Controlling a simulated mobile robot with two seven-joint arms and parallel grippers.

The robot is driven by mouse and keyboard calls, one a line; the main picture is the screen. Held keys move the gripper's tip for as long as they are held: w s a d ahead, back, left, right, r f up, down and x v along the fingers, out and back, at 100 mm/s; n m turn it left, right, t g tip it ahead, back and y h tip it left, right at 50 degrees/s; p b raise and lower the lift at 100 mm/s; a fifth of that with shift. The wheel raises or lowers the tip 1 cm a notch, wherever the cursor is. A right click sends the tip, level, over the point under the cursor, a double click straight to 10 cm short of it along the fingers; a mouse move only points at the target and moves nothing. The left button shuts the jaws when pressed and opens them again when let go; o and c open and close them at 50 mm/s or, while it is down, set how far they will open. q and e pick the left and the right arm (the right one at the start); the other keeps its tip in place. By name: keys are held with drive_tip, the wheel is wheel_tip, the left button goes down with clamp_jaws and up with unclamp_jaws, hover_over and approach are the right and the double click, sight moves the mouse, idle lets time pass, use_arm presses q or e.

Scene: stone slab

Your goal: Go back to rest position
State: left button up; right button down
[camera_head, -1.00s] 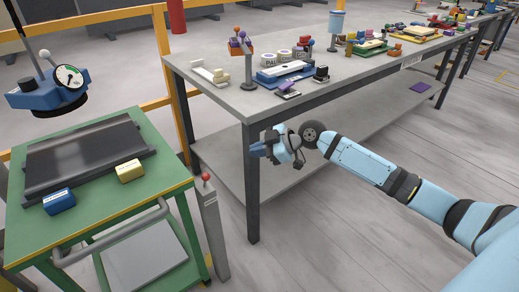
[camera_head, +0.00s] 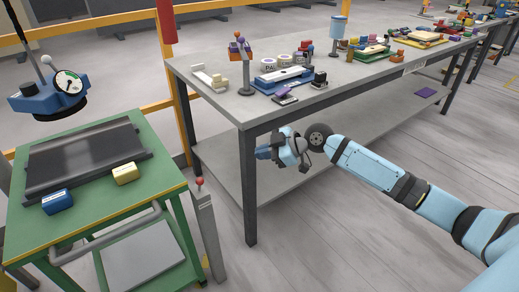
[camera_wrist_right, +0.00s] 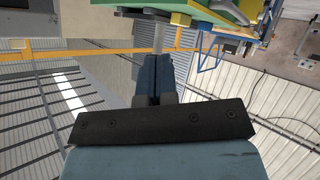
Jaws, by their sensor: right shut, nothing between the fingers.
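My right gripper (camera_head: 264,152) is at the end of my blue right arm, which comes in from the right in the head view. It hangs in front of the grey workbench (camera_head: 215,92), below the level of its top, apart from the things on it. In the right wrist view its dark blue fingers (camera_wrist_right: 154,78) lie together with nothing between them. My left gripper is not in view.
A green table (camera_head: 130,206) at left bears a dark stone slab (camera_head: 85,155), a blue block (camera_head: 57,201) and a yellow block (camera_head: 125,173). A blue gauge device (camera_head: 45,98) hangs above it. A grey post (camera_head: 207,225) stands beside the table. Open floor lies at lower right.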

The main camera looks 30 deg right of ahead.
drive_tip(key=s+a+f+m+h, duration=0.1)
drive_tip(key=s+a+f+m, duration=0.3)
drive_tip(key=s+a+f, duration=0.85)
drive_tip(key=s+a+f+m+t+h, duration=0.1)
drive_tip(key=s+a+m+t+h, duration=0.15)
drive_tip(key=s, duration=0.45)
drive_tip(key=s+a+f+m+t+h, duration=0.1)
drive_tip(key=s+m, duration=0.3)
drive_tip(key=s, duration=0.3)
use_arm(q)
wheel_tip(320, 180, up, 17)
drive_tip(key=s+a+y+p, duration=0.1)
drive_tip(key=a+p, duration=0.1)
drive_tip(key=p, duration=2.6)
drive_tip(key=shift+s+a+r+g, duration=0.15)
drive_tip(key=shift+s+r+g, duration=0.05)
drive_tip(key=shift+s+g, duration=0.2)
use_arm(e)
wheel_tip(320, 180, up, 17)
drive_tip(key=s+d+g+h, duration=0.1)
drive_tip(key=s+d, duration=0.1)
drive_tip(key=shift+d, duration=0.2)
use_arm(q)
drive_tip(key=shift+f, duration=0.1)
use_arm(e)
drive_tip(key=shift+h, duration=0.25)
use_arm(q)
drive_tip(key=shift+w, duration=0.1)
